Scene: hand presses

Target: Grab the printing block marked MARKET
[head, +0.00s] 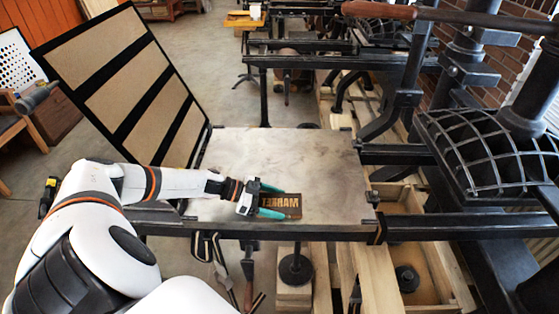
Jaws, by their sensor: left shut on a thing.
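The printing block marked MARKET (289,205) is a small dark brown block with tan letters that read reversed in the picture. It lies at the front of the pale press bed (275,150), right of centre. My left gripper (272,202) reaches in from the left and is shut on the block, with one teal finger along its far side and one along its near side. The block's left end is partly hidden by the gripper. I cannot tell whether the block touches the bed. My right gripper is not in view.
A hinged frame with tan panels (124,88) leans up at the bed's left. The dark press with a ribbed curved part (482,150) stands at the right. A long wooden-handled bar (380,12) crosses the top right. The bed behind the block is clear.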

